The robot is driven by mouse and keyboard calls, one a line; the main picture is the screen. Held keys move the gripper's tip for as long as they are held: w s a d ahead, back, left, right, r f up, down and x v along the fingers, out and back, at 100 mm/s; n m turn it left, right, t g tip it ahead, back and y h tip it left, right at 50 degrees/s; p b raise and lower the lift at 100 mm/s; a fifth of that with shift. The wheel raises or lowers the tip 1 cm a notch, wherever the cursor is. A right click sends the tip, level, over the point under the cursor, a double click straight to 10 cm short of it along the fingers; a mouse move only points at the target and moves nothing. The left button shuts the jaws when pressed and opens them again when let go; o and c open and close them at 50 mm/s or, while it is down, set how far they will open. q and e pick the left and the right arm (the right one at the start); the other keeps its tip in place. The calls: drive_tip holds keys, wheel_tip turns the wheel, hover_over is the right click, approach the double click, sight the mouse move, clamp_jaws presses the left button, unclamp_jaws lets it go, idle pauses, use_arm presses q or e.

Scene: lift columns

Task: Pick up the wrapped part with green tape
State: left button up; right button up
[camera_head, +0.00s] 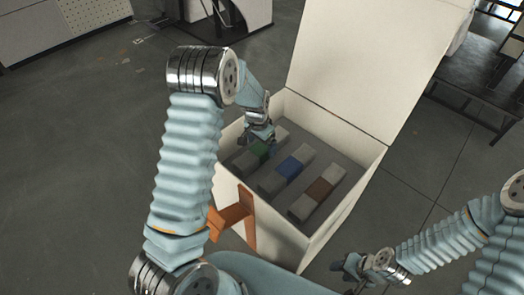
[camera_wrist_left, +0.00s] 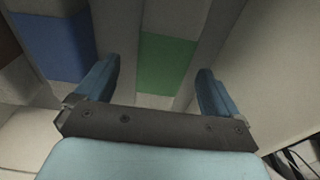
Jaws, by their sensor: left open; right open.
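The wrapped part with green tape (camera_head: 258,149) lies at the left inside an open white box. My left gripper (camera_head: 260,137) is above it inside the box and hides some of it. In the left wrist view the green-taped part (camera_wrist_left: 165,65) runs between the two open fingers of my left gripper (camera_wrist_left: 157,92). Nothing shows clasped in the fingers. My right gripper (camera_head: 352,266) is low at the right, outside the box, away from the parts. It is open, though its fingers look small in the head view.
The blue-taped part (camera_head: 288,168) and the brown-taped part (camera_head: 318,189) lie to the right in the same box. The white box (camera_head: 345,137) has walls around the parts and a raised lid (camera_head: 365,60) behind. An orange bracket (camera_head: 233,215) stands at its front left.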

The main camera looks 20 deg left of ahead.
sight(262, 146)
use_arm(q)
drive_tip(key=f, duration=0.4)
drive_tip(key=shift+w+f, duration=0.25)
drive_tip(key=shift+w, duration=0.1)
drive_tip(key=c, duration=1.5)
drive_tip(key=shift+r, duration=0.15)
